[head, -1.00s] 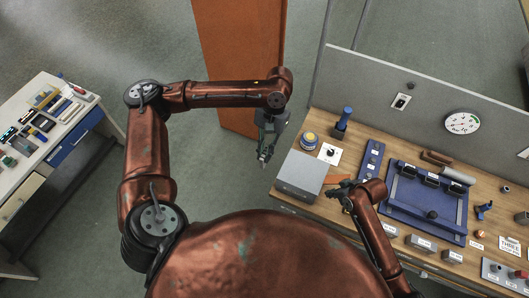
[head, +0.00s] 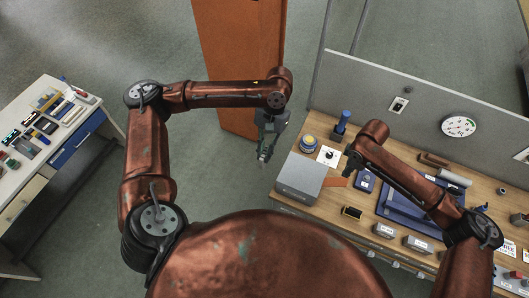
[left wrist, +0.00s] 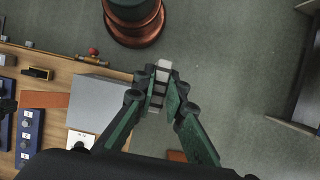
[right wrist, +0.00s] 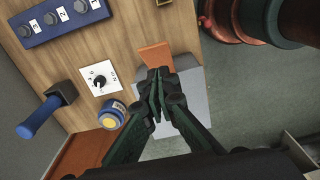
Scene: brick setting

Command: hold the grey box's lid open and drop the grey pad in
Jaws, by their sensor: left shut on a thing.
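The grey box (head: 298,178) stands at the left end of the workbench with its lid lying flat and shut. It also shows in the left wrist view (left wrist: 97,103) and the right wrist view (right wrist: 190,98). An orange tab (head: 336,181) lies at its right side. My left gripper (head: 264,158) is left of the box, beyond the bench edge, over the floor. In the left wrist view it is shut on a small light grey pad (left wrist: 161,74), partly hidden by the fingers. My right gripper (head: 350,160) is above the bench, right of the box; its fingers look closed and empty.
A blue-and-yellow round button (head: 308,143), a dial plate (head: 328,155) and a blue-handled lever (head: 342,122) stand behind the box. A black-and-yellow piece (head: 352,213) lies to its right front. A grey partition (head: 400,85) closes the bench's back.

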